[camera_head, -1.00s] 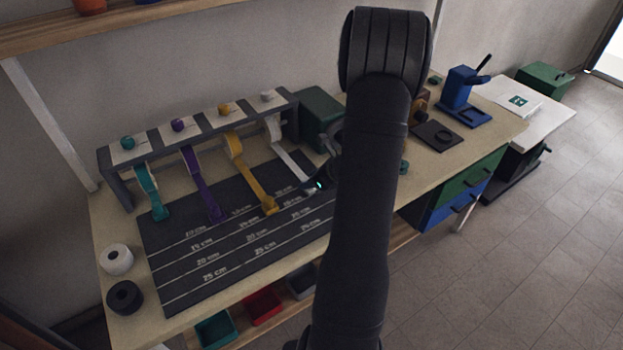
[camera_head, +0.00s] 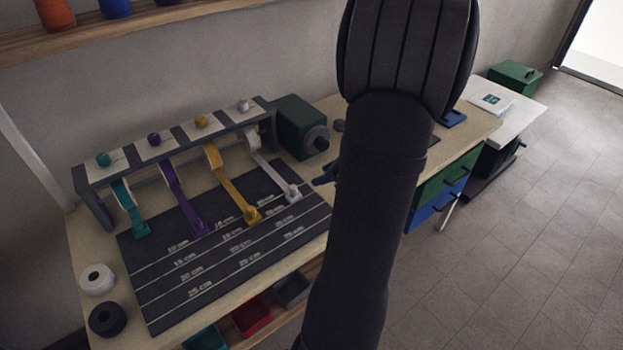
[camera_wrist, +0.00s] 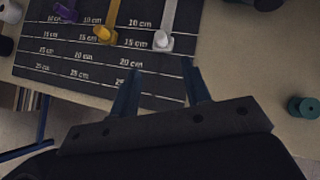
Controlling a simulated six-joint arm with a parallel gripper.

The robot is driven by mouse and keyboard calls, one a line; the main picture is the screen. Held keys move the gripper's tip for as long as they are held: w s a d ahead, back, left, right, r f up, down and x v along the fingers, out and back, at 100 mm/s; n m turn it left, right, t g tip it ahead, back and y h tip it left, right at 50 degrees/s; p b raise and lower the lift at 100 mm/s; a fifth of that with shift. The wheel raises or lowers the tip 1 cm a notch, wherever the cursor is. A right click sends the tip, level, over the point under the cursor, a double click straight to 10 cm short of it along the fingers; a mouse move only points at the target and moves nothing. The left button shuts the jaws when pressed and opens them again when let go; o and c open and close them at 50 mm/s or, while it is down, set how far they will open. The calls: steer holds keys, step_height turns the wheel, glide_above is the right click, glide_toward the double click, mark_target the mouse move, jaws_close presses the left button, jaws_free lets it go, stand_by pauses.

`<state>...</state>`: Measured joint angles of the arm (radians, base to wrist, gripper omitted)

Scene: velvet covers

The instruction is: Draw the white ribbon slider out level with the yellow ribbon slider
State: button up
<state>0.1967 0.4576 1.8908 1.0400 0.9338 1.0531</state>
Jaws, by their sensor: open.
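The white ribbon slider (camera_head: 293,192) lies at the end of its white ribbon on the dark marked mat, at the right. It also shows in the wrist view (camera_wrist: 161,40). The yellow ribbon slider (camera_head: 252,214) lies to its left, also in the wrist view (camera_wrist: 103,34). The two sliders look about level along the mat's lines; a small difference cannot be told. My gripper (camera_wrist: 162,68) is open and empty, apart from the white slider, on its near side in the wrist view. In the head view my arm hides most of it.
Purple (camera_head: 200,229) and teal (camera_head: 141,229) sliders lie further left. A grey rack (camera_head: 175,160) holds the ribbons. A green machine (camera_head: 298,125) stands right of the rack. A teal spool (camera_wrist: 307,107) sits right of my gripper. White and black rolls are at the left.

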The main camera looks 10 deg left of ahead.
steer(key=shift+v, duration=1.3)
steer(key=shift+a+f, duration=0.1)
steer(key=x, duration=1.7)
steer(key=shift+a, duration=0.15)
steer(key=v, duration=1.8)
steer(key=x, duration=1.8)
steer(key=shift+w+a+f, duration=0.15)
steer(key=shift+w+a, duration=0.05)
steer(key=shift+a, duration=0.1)
steer(key=w+a, duration=0.9)
steer(key=shift+w+a, duration=0.25)
steer(key=shift+w, duration=0.05)
step_height(320, 180, up, 13)
glide_above(292, 186)
steer(key=w+d, duration=0.1)
steer(key=w, duration=0.5)
steer(key=shift+s+f, duration=0.15)
steer(key=shift+f, duration=0.1)
